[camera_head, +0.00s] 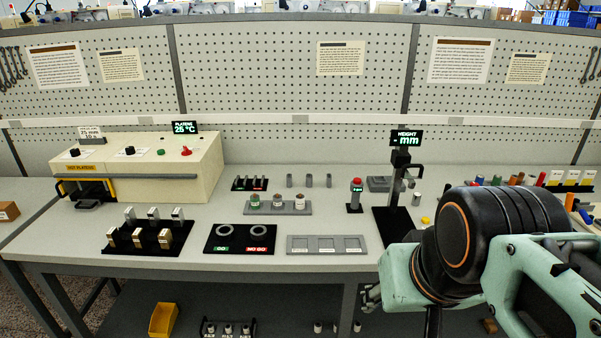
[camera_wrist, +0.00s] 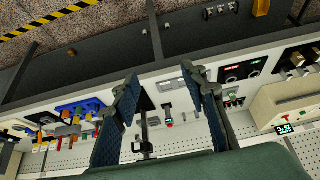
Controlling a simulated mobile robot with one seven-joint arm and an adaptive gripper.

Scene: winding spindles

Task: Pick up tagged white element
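Several small white elements are in view, and I cannot tell which carries the tag. White-topped blocks (camera_head: 153,213) stand in the back row of a black tray (camera_head: 118,250) at the left of the bench. Pale cylinders with coloured tops (camera_head: 277,201) stand in a grey holder in the middle. Small white cylinders (camera_head: 228,329) sit in a labelled rack on the lower shelf. My gripper (camera_wrist: 163,78) is open and empty in the wrist view, its two dark fingers wide apart above the bench. In the head view my arm hides the right front of the bench.
A cream hot-platen box (camera_head: 150,160) stands at the left back. A height gauge (camera_head: 400,175) rises right of middle. A yellow bin (camera_head: 162,320) is on the lower shelf.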

